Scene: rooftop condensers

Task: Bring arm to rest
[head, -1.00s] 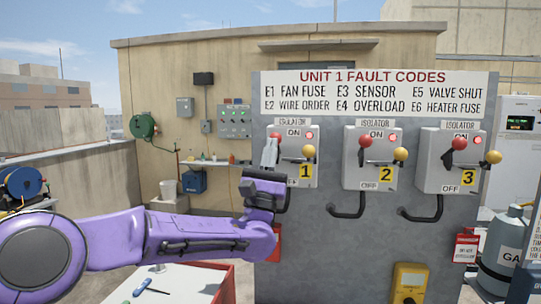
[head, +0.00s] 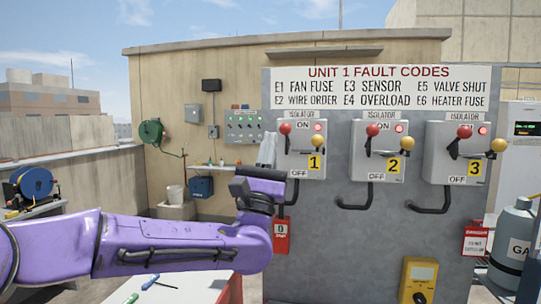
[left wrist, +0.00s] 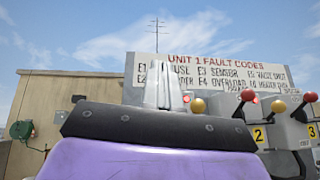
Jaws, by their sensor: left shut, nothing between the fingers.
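My purple left arm (head: 170,245) reaches in from the left in the head view, its wrist bent upward. My left gripper (head: 266,150) points up, with pale fingers shut and empty, just left of the first isolator (head: 303,160) as seen. I cannot tell its exact distance from that box. In the left wrist view the shut fingers (left wrist: 163,85) stand up against the sky and the fault-code sign. My right gripper is not in view.
A grey panel bears the fault-code sign (head: 381,88) and isolators two (head: 379,158) and three (head: 455,160), with red and yellow knobs and lit red lamps. A red tag (head: 282,236) hangs below the first.

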